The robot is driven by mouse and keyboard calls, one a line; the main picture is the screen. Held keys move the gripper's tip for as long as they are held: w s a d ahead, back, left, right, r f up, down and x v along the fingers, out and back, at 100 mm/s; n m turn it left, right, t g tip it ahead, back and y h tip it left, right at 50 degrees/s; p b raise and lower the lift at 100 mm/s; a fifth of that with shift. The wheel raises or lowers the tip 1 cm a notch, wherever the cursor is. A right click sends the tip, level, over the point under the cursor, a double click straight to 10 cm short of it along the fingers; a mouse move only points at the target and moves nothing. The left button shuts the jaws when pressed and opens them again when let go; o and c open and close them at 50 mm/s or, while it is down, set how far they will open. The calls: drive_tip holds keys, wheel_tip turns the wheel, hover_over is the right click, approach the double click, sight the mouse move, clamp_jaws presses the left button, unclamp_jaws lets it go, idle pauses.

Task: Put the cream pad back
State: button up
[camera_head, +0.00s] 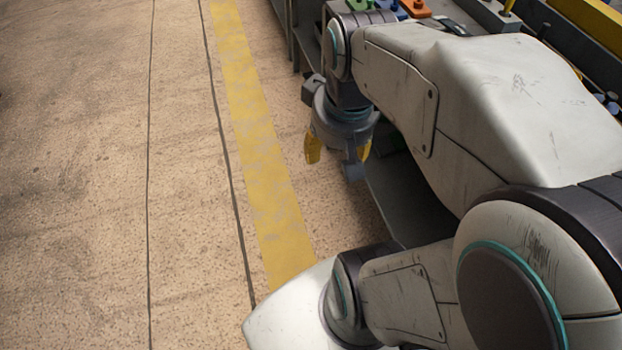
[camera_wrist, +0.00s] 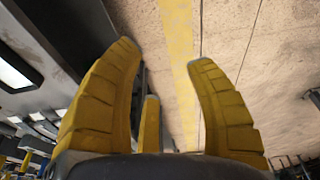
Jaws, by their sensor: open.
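My gripper (camera_head: 338,158) hangs over the floor beside the rack, its yellow fingers apart. In the wrist view my gripper (camera_wrist: 165,60) shows its yellow fingers spread, with nothing between them but floor and the yellow line behind. No cream pad can be made out in either view. My arm hides much of the rack on the right.
A dark rack or bench (camera_head: 400,197) runs along the right. Green, blue and orange pieces (camera_head: 415,8) sit on it at the top. A yellow line (camera_head: 262,160) is painted on the tan floor. The floor to the left is clear.

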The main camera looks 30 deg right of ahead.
drive_tip(key=s+a+f+n+t, duration=0.1)
drive_tip(key=s+a+f+n, duration=0.1)
drive_tip(key=a, duration=0.4)
drive_tip(key=shift+s+a+y, duration=0.15)
drive_tip(key=shift+s+y, duration=0.25)
drive_tip(key=shift+s, duration=0.1)
drive_tip(key=shift+r, duration=0.15)
